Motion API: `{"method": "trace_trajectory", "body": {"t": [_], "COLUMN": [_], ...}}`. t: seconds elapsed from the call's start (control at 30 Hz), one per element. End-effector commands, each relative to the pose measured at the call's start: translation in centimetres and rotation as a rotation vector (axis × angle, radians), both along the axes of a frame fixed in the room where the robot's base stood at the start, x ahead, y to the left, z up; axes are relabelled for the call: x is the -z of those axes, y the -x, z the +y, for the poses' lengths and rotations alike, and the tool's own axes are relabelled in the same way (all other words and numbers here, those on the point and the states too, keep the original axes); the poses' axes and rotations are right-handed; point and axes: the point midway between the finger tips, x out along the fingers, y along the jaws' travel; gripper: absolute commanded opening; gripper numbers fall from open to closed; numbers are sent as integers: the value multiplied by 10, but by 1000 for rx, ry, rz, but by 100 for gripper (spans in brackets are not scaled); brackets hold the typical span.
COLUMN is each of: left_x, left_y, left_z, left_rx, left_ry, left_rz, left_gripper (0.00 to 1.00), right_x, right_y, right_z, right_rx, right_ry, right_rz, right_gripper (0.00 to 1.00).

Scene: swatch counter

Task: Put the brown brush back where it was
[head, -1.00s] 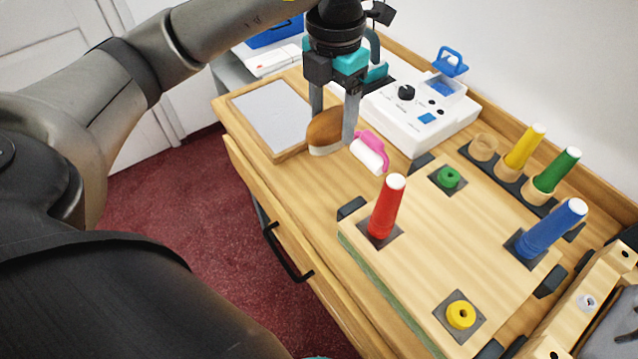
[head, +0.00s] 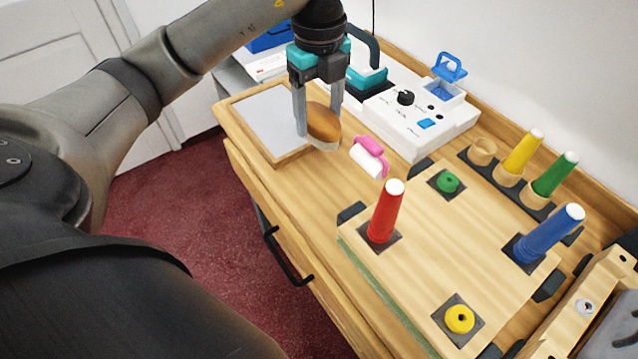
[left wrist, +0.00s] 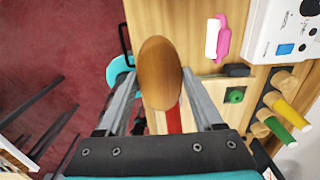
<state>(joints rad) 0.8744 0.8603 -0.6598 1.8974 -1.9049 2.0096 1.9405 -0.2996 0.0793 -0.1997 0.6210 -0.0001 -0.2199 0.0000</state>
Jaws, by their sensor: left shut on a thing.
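The brown brush (head: 324,124) has a rounded brown wooden back and pale bristles underneath. My left gripper (head: 319,128) is shut on it, one finger on each side. The brush is near the right edge of the grey-white panel in its wooden frame (head: 262,104), left of the pink and white roller. I cannot tell whether its bristles touch the counter. In the left wrist view the brush (left wrist: 160,73) stands between the two finger tips. My right gripper is not in view.
The pink-handled roller (head: 369,157) lies close on the right. A white device with a black knob (head: 406,97) stands behind. A board with a red peg (head: 385,212), a blue peg (head: 548,232) and coloured rings is in front. Bare wood lies between roller and board.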

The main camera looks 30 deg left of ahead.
Motion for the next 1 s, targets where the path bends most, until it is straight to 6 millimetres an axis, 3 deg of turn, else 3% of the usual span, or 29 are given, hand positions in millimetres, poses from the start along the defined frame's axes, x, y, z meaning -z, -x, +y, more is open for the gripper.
{"method": "trace_trajectory", "body": {"t": [0.1,0.4,0.53,0.77,1.0], "left_x": [36,110,131,146,181], "left_y": [2,1,1,0,1], "left_z": [-1,0,0,0,0], "left_rx": [3,2,3,4,3], "left_ry": [4,0,0,1,-1], "left_rz": [7,5,3,1,3], "left_gripper": [16,16,16,16,16], "right_x": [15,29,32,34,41], "right_y": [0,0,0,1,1], "right_z": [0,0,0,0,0], "right_rx": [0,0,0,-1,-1], "right_ry": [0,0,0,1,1], "right_rz": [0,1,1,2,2], "right_gripper": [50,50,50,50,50]}}
